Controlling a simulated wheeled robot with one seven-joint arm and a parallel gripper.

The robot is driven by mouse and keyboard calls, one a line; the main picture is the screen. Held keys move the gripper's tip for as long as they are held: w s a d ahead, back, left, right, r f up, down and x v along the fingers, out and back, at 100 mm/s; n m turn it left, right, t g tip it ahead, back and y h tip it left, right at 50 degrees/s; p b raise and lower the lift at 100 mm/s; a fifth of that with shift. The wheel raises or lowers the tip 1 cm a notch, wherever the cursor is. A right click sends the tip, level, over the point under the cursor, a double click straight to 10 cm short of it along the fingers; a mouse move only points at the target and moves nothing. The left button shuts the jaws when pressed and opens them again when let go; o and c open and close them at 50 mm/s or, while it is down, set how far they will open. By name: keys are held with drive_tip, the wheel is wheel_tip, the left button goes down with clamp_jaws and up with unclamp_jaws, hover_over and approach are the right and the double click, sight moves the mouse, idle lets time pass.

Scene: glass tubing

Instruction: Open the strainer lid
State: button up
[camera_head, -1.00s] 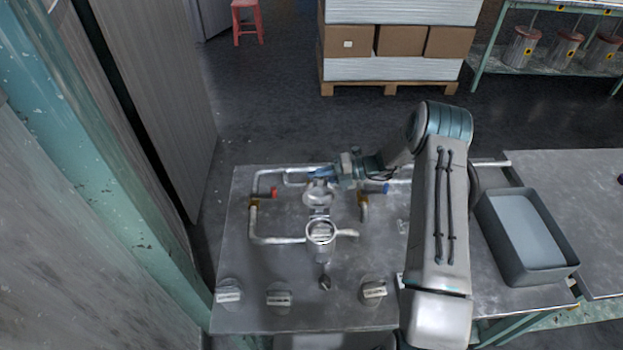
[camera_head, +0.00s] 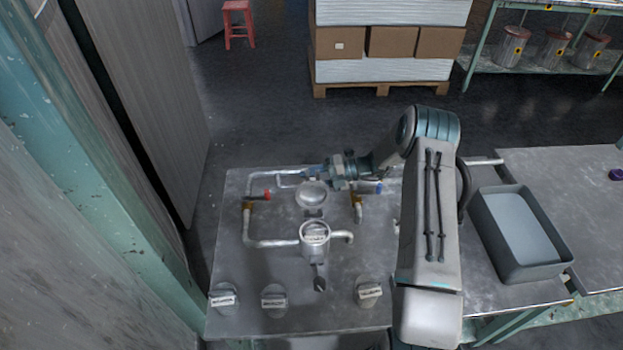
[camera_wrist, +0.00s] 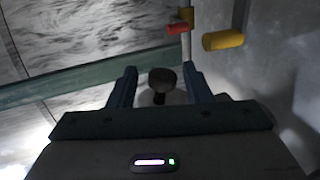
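The strainer (camera_head: 315,248) is a metal cup in the pipework on the bench, with its round top facing up. Its round lid (camera_head: 312,196) is swung away from the cup, on the far side past the hinge. My gripper (camera_head: 314,171) is low at the far edge of the lid, reaching in from the right. In the wrist view, its two fingers (camera_wrist: 160,88) are apart, with a dark round knob (camera_wrist: 161,79) between them and gaps on both sides. I cannot tell whether the lid is resting on something.
A red-handled valve (camera_head: 266,195) is left of the lid and a blue-handled valve (camera_head: 376,187) right of it. Several labelled blocks, including one at the left (camera_head: 223,298), line the near bench edge. A grey bin (camera_head: 484,222) stands to the right.

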drive_tip(key=shift+d+r, duration=0.1)
drive_tip(key=shift+r, duration=0.05)
drive_tip(key=b+v, duration=0.2)
drive_tip(key=v, duration=1.1)
drive_tip(key=shift+d, duration=0.35)
drive_tip(key=shift+a+r, duration=0.1)
drive_tip(key=shift+r, duration=0.05)
drive_tip(key=s+a+r+n+g+h, duration=0.1)
drive_tip(key=s+a+r+n+h, duration=0.25)
drive_tip(key=s+r+n, duration=0.45)
drive_tip(key=s+a+r+n+g+h, duration=0.1)
drive_tip(key=s+a+r+n+h, duration=0.1)
drive_tip(key=s+r+n+h, duration=0.6)
drive_tip(key=s+d+r+n+t+h, duration=0.1)
drive_tip(key=s+r+n+t, duration=0.1)
drive_tip(key=s+n, duration=0.6)
drive_tip(key=s+d+r+n+t+h, duration=0.1)
drive_tip(key=s+n+t+h, duration=0.1)
drive_tip(key=s+n, duration=0.7)
drive_tip(key=n+t, duration=0.1)
drive_tip(key=n, duration=0.2)
drive_tip(key=shift+r, duration=0.4)
